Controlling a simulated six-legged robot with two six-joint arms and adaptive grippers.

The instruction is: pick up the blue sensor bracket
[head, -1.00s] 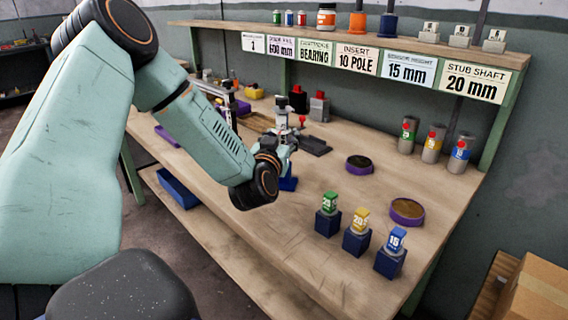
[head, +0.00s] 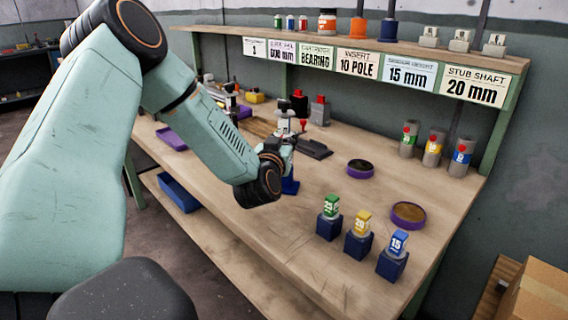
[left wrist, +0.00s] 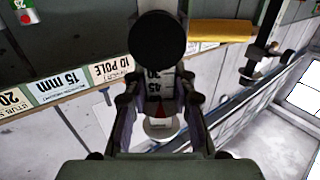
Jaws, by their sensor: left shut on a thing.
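The blue sensor bracket (head: 290,186) shows as a small blue piece just below my left gripper (head: 284,150) in the head view. The gripper and wrist hide its upper part. In the left wrist view, both fingers of my left gripper (left wrist: 160,105) are closed in around a piece between them. A dark round part (left wrist: 157,38) and a pale strip with a number scale (left wrist: 160,85) show between the fingers. No blue shows there, and the contact itself is hard to see. My right gripper is in neither view.
Blue blocks with green, yellow and blue number-marked pieces (head: 361,222) stand at the bench front. Purple-rimmed dishes (head: 408,215) lie to the right. Labelled cylinders (head: 433,148) stand at the back right. A red-knobbed device (head: 319,112) stands behind the gripper. The front middle of the wooden bench (head: 265,235) is clear.

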